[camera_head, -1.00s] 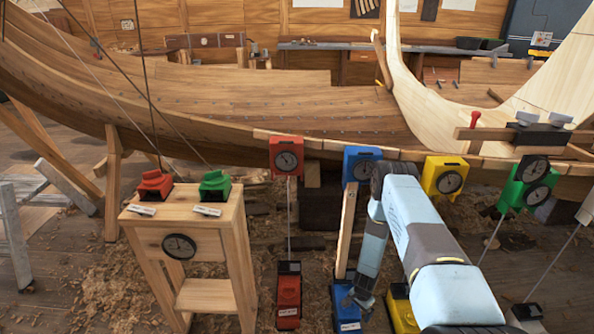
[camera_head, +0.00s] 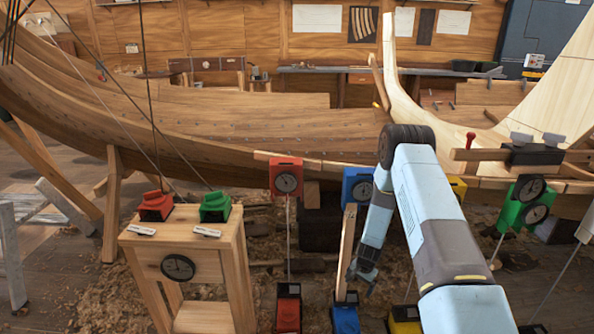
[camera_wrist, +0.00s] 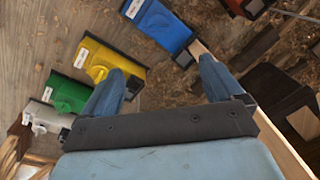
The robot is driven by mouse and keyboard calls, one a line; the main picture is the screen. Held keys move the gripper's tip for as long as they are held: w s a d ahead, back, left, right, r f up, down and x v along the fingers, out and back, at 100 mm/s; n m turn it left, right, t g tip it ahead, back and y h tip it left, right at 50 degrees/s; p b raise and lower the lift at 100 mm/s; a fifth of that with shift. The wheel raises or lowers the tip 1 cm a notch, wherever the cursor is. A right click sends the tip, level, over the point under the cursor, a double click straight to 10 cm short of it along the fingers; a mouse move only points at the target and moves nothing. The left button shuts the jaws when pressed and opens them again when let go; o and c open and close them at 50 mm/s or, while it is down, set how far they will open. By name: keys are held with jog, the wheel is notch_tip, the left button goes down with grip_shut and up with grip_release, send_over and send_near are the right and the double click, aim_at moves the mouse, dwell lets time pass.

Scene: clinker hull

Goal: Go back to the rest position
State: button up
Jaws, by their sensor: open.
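My gripper (camera_head: 362,276) hangs in the air in front of the hull, left of my blue-white forearm. In the wrist view my gripper (camera_wrist: 165,82) has its two blue fingers spread apart with nothing between them. It points down over the floor. Below it lie a yellow block (camera_wrist: 108,62), a blue block (camera_wrist: 158,27) and a green block (camera_wrist: 68,93), all apart from the fingers as far as I can tell.
The clinker hull (camera_head: 230,125) spans the back. A wooden stand (camera_head: 215,255) with a red block (camera_head: 156,206) and a green block (camera_head: 215,207) is at left. Red (camera_head: 286,176), blue (camera_head: 357,184) and green (camera_head: 520,205) dial boxes line the hull's edge.

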notch_tip(320, 180, up, 35)
jog(key=a+n+t, duration=0.2)
jog(key=n, duration=0.1)
jog(key=s+r+n, duration=0.1)
jog(key=s+r, duration=0.5)
jog(key=r, duration=0.3)
jog(key=s+r+n, duration=0.1)
jog(key=s+r, duration=0.5)
jog(key=r, duration=0.3)
jog(key=s+r+n+t, duration=0.1)
jog(key=s+r, duration=0.3)
jog(key=s, duration=0.4)
jog(key=s+r+n, duration=0.1)
jog(key=s+r, duration=0.2)
jog(key=s, duration=0.6)
jog(key=s+r+n+t, duration=0.1)
jog(key=s+r, duration=0.3)
jog(key=s, duration=0.5)
jog(key=shift+d+r+t+h, duration=0.3)
jog(key=shift+d, duration=0.15)
jog(key=shift+c, duration=0.3)
